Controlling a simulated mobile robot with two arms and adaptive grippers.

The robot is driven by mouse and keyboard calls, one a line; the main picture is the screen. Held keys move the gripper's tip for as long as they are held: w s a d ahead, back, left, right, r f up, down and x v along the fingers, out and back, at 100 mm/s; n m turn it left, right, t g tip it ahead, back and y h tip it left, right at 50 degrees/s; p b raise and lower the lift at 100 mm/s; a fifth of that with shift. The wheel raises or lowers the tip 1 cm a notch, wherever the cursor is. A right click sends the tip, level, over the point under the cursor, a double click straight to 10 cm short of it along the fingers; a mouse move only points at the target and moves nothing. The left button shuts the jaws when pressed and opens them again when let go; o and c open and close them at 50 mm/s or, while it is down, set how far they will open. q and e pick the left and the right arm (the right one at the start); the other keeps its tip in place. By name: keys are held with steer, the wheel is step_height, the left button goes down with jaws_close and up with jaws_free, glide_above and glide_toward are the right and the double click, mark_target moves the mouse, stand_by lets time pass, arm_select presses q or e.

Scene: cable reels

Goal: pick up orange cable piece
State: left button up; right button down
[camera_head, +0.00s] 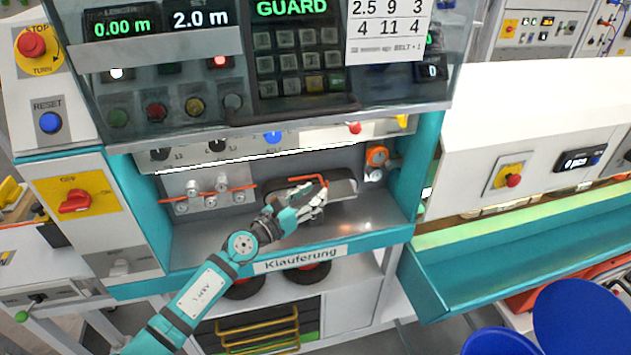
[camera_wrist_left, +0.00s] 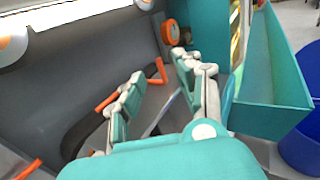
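A bent orange cable piece (camera_head: 308,180) lies in the machine's bay, just beyond my left gripper (camera_head: 315,197). In the left wrist view the orange cable piece (camera_wrist_left: 106,103) passes behind one finger, and its other end shows between the fingertips. My left gripper (camera_wrist_left: 158,70) is open there, with a clear gap between its fingers. Whether the fingers touch the piece I cannot tell. My right gripper is in neither view.
Another orange cable (camera_head: 230,190) runs through rollers at the bay's left. An orange round part (camera_head: 376,156) sits on the bay's right wall. A teal chute (camera_head: 500,250) and blue round seats (camera_head: 585,320) stand to the right.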

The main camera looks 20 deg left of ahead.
mark_target(324, 184)
arm_select(q)
steer(key=x, duration=0.5)
steer(key=shift+w, duration=0.1)
steer(key=shift+a+r, duration=0.1)
steer(key=shift+c, duration=0.5)
jaws_close()
